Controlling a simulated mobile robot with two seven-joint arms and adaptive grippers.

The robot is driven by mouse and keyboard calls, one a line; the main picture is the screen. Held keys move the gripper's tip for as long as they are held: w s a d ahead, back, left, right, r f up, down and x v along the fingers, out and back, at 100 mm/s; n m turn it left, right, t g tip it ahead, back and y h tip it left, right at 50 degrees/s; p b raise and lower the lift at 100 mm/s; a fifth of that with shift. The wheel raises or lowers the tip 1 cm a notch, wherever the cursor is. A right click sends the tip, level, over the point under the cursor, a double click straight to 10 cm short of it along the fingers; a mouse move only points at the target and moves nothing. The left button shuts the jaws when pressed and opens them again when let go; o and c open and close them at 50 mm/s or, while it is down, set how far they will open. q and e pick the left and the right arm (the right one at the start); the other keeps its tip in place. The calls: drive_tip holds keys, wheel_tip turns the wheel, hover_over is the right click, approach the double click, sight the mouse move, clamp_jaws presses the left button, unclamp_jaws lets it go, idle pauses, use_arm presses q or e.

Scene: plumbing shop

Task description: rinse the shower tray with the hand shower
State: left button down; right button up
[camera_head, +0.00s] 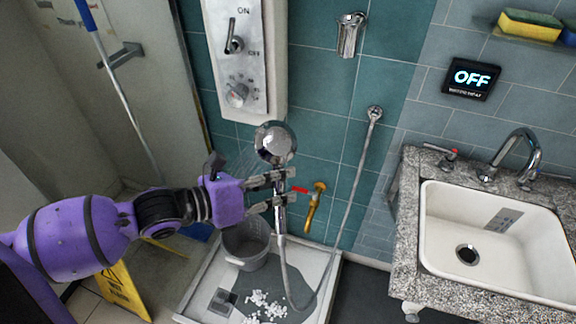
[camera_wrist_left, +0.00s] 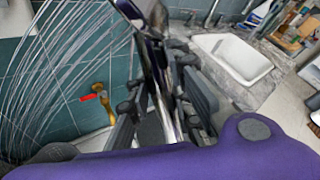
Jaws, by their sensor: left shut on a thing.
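My left gripper (camera_head: 282,190) is shut on the handle of the chrome hand shower (camera_head: 275,143), which stands upright with its head above the fingers. The handle also runs between the fingers in the left wrist view (camera_wrist_left: 160,85). Thin water-like streaks fan out left of it there. Its hose (camera_head: 292,290) hangs down and loops up to a wall outlet (camera_head: 374,112). The pale shower tray (camera_head: 322,285) lies below, with white bits (camera_head: 262,303) on a grey patch and a square drain (camera_head: 222,301). My right gripper is not in view.
A grey bucket (camera_head: 248,255) stands in the tray. A sink (camera_head: 490,280) is right, below a display (camera_head: 470,79) reading OFF. A yellow floor sign (camera_head: 118,290) stands left.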

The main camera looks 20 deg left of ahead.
use_arm(q)
drive_tip(key=s+f+m+g+h+b, duration=0.1)
drive_tip(key=s+f+b, duration=0.5)
drive_tip(key=f+b, duration=0.6)
drive_tip(key=s+a+f+m+g+h+b, duration=0.1)
drive_tip(key=s+f+g+h+b, duration=0.3)
drive_tip(key=f+b, duration=0.7)
drive_tip(key=s+a+f+m+g+h+b, duration=0.1)
drive_tip(key=s+f+g+b, duration=0.4)
drive_tip(key=f+b, duration=0.7)
drive_tip(key=shift+s+a+f+g+h+b, duration=0.3)
drive_tip(key=shift+s+f+h, duration=0.7)
drive_tip(key=shift+f, duration=5.9)
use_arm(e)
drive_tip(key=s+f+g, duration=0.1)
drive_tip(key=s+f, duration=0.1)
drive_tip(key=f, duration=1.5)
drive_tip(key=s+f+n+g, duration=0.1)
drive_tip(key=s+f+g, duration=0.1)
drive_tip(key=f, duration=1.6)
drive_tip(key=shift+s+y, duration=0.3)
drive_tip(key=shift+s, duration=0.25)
use_arm(q)
drive_tip(key=shift+s+d+m+y, duration=0.15)
drive_tip(key=shift+s+m+y, duration=0.05)
drive_tip(key=shift+m+y, duration=0.1)
